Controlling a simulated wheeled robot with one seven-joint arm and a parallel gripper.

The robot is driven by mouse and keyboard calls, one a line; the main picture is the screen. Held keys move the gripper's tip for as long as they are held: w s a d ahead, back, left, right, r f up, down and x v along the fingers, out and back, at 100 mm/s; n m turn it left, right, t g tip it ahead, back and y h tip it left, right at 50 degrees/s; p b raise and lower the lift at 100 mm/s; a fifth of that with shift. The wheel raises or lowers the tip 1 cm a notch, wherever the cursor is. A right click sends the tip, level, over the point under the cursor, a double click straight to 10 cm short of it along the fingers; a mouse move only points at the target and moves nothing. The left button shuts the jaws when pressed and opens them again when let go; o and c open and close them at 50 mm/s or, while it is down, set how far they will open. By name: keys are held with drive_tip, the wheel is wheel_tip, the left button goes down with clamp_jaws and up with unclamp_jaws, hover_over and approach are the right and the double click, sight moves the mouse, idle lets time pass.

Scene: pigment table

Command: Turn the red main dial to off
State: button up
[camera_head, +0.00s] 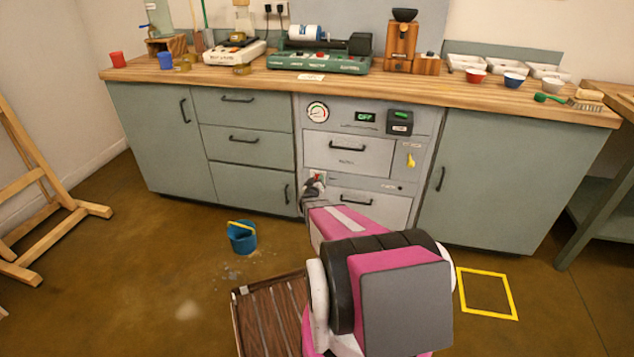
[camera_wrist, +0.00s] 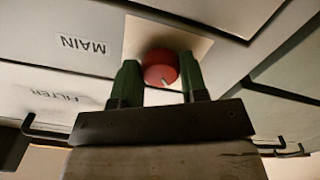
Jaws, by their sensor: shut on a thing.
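The red main dial (camera_wrist: 160,65) shows in the wrist view on a pale square plate, beside the label MAIN. A short white mark shows on the dial's face near its lower edge. My gripper (camera_wrist: 158,78) has its two dark green fingers on either side of the dial, shut on it. In the head view my gripper (camera_head: 314,184) is at the left of the cabinet's grey control panel, and the dial is mostly hidden there. A small display (camera_head: 365,117) on the panel reads OFF in green.
The panel also has a round gauge (camera_head: 318,111), a yellow lever (camera_head: 411,160) and drawers with black handles. A blue bucket (camera_head: 242,237) and a slatted wooden rack (camera_head: 270,312) are on the floor. A yellow square outline (camera_head: 487,293) marks free floor at right.

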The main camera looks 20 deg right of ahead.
idle(0.3)
drive_tip(key=o, duration=0.9)
drive_tip(key=shift+o, duration=0.2)
drive_tip(key=shift+s, duration=0.15)
drive_tip(key=v, duration=1)
drive_tip(key=shift+s+a, duration=0.25)
